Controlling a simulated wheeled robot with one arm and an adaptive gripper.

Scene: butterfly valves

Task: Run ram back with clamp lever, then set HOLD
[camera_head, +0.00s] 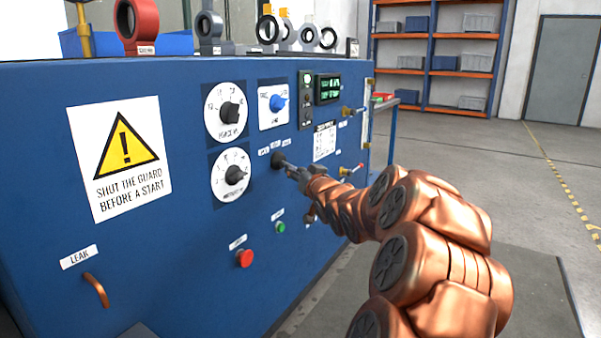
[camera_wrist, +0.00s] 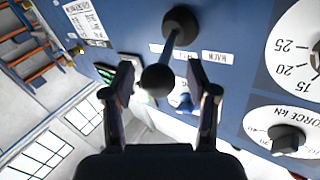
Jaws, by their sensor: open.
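The clamp lever (camera_wrist: 171,48) is a dark rod with a round black knob (camera_wrist: 158,80), standing out from the blue panel. In the head view its dark base (camera_head: 278,159) shows below small labels, too small to read surely. My gripper (camera_wrist: 163,84) is open, with one finger on each side of the knob; I cannot tell whether either touches it. In the head view my gripper (camera_head: 292,171) reaches the lever from the right and partly hides it. A blue selector knob (camera_head: 277,102) sits on a white plate above the lever; its setting is unclear.
Two black dials (camera_head: 231,112) (camera_head: 235,174) are left of the lever. A green-lit display (camera_head: 327,88) is above right. A green button (camera_head: 281,227) and red button (camera_head: 245,258) are below. A brass-coloured handle (camera_head: 97,290) is marked LEAK. Open floor lies right.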

